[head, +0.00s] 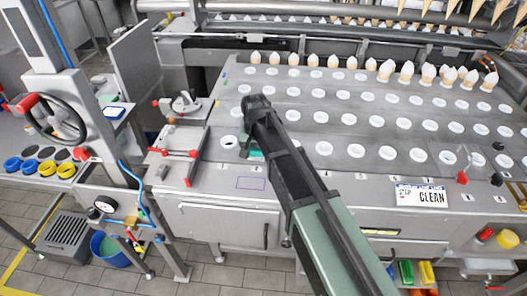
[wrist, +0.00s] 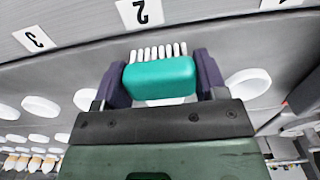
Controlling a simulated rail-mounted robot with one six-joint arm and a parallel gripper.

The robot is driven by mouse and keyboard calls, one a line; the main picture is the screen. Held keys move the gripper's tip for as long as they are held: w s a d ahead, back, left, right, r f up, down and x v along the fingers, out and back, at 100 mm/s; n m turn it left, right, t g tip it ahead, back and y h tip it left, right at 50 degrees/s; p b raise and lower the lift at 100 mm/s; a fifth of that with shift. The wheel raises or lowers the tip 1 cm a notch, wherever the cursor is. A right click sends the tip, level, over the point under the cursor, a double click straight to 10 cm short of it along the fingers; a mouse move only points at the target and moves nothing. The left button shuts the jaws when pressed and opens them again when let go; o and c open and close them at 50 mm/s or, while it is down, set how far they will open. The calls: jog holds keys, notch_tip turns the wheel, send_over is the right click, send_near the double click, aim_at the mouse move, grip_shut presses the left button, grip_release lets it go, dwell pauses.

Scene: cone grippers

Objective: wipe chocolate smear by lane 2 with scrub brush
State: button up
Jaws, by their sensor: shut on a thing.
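The scrub brush (wrist: 160,78) has a teal block and white bristles. My gripper (wrist: 161,66) is shut on it, with one purple finger at each end of the block. In the head view my gripper (head: 247,148) is over the front row of cone holes at the left, and a sliver of the teal brush (head: 257,156) shows beside it. The lane 2 label (wrist: 140,12) is just beyond the bristles in the wrist view. I see no chocolate smear; the brush and my arm cover part of the plate there. I cannot tell whether the bristles touch the plate.
The steel lane plate (head: 300,170) has rows of white-rimmed holes, with wrapped cones (head: 385,72) in the back rows. A red-handled fixture (head: 180,153) stands to the left. A CLEAN sign (head: 421,195) and a red-topped lever (head: 462,178) are to the right.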

jog(key=shift+w+a, duration=0.15)
jog(key=shift+a, duration=0.55)
jog(key=shift+r, duration=0.1)
notch_tip(320, 180, up, 6)
jog(key=p, duration=0.6)
notch_tip(320, 180, up, 3)
jog(key=p, duration=0.3)
jog(key=shift+r, duration=0.1)
jog(key=shift+d, duration=0.1)
